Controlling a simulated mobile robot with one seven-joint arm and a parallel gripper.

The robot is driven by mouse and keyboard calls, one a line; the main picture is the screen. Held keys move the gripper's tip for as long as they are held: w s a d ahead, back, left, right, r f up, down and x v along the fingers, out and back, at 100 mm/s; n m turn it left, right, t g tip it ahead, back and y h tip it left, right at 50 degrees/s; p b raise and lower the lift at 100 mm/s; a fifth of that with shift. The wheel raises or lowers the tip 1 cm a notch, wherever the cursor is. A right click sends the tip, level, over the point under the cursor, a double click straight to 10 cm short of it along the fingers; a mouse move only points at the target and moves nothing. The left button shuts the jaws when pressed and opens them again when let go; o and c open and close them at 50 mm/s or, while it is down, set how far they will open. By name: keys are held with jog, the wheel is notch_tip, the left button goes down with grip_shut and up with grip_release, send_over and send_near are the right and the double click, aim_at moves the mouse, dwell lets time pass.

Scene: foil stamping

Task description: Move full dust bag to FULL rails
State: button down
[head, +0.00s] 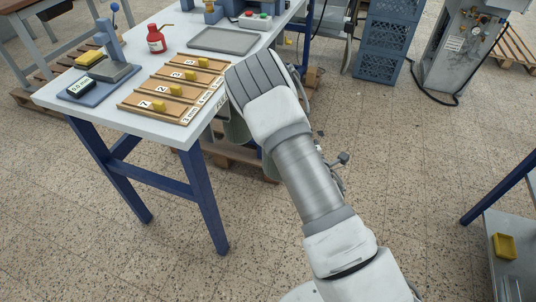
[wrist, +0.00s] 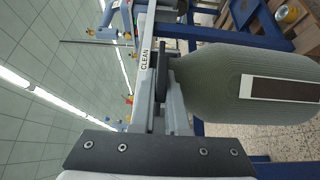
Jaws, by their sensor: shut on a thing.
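A grey-green dust bag (wrist: 215,85) fills the right of the wrist view. It has a white-framed strip (wrist: 280,88) that shows dark brown. My gripper (wrist: 165,90) is shut at the bag's neck end, on a dark flat plate there. A pale rail or strip marked CLEAN (wrist: 147,55) runs just beside the fingers; I cannot tell whether the bag's plate touches it. In the head view a little of the bag (head: 237,130) shows beside my arm, and my gripper is hidden behind the arm. I see no FULL label.
A white-topped table (head: 140,130) with blue legs stands at left, holding numbered wooden trays (head: 173,107), a red bottle (head: 156,39) and a grey tray (head: 223,40). Blue crates (head: 388,40) and a grey machine (head: 465,45) stand behind. Speckled floor in front is clear.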

jog(key=a+f+n+g+y+b, duration=0.1)
jog(key=a+f+n+y+b, duration=0.1)
jog(key=a+b, duration=0.1)
jog(key=w+a+f+n+g+y+b, duration=0.1)
jog(key=a+f+n+y+b, duration=0.1)
jog(key=b, duration=0.4)
jog(key=w+a+f+n+g+y+b, duration=0.1)
jog(key=a+f+g+y+b, duration=0.1)
jog(key=a+f+y+b, duration=0.1)
jog(key=shift+a+n+y+b, duration=0.4)
jog(key=shift+y+b, duration=0.1)
jog(key=shift+b, duration=0.25)
jog(key=shift+d+f+b, duration=0.1)
jog(key=shift+f+b, duration=0.05)
jog(key=shift+b, duration=0.35)
jog(key=w+a+b, duration=0.2)
jog(key=a, duration=0.5)
jog(key=w+a+b, duration=0.2)
jog(key=w+a, duration=0.1)
jog(key=a, duration=0.4)
jog(key=shift+r, duration=0.25)
jog(key=shift+a, duration=0.1)
